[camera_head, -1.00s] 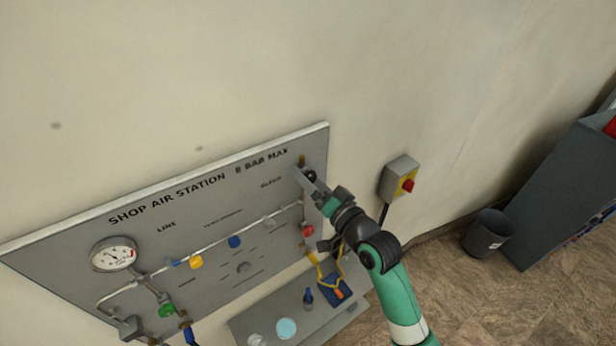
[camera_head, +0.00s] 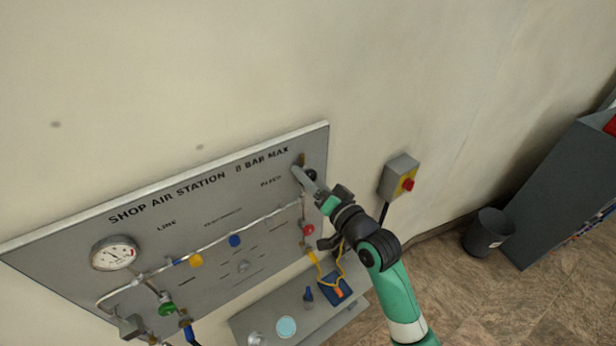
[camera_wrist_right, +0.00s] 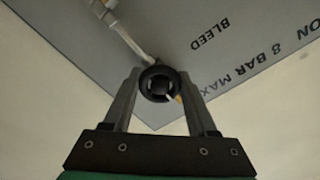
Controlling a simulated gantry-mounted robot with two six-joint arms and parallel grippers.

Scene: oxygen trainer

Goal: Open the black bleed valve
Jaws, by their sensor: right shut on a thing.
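The black bleed valve (camera_wrist_right: 159,84) is a round knob with a dark ring in the right wrist view, below the BLEED lettering. In the head view the knob (camera_head: 310,172) shows near the panel's upper right corner, partly hidden by my gripper. My right gripper (camera_wrist_right: 158,92) has a finger on each side of the knob and is shut on it. In the head view my right gripper (camera_head: 308,180) reaches up to it from the lower right. My left gripper is not in view.
The grey panel (camera_head: 150,235) carries a gauge (camera_head: 114,254), pipes, and green, yellow, blue and red knobs. A grey shelf (camera_head: 262,318) below holds several small items. A switch box (camera_head: 399,178) with a red knob is on the wall to the right of my arm.

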